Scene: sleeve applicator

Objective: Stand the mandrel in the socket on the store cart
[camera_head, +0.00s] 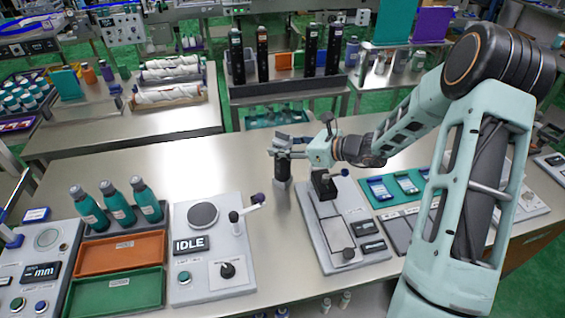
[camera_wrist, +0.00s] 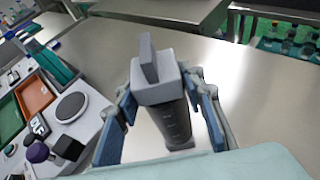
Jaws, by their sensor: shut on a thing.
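My gripper (camera_head: 283,150) is over the middle of the steel table and is shut on the mandrel. In the wrist view my gripper (camera_wrist: 165,110) has its blue-grey fingers on either side of it. The mandrel (camera_wrist: 175,120) is a dark grey cylinder with a pale grey block and upright fin on top. In the head view the mandrel (camera_head: 282,170) hangs roughly upright below the fingers; I cannot tell whether its foot touches the table. The cart behind carries a dark rack (camera_head: 290,88) with several tall black cylinders and a gap in the middle. Its socket is not clearly seen.
A grey IDLE station (camera_head: 215,255) and a flat grey fixture (camera_head: 345,235) stand at the front. Green bottles (camera_head: 117,200) and orange and green trays (camera_head: 120,258) are at left. Floor separates the table from the cart. The table's back middle is clear.

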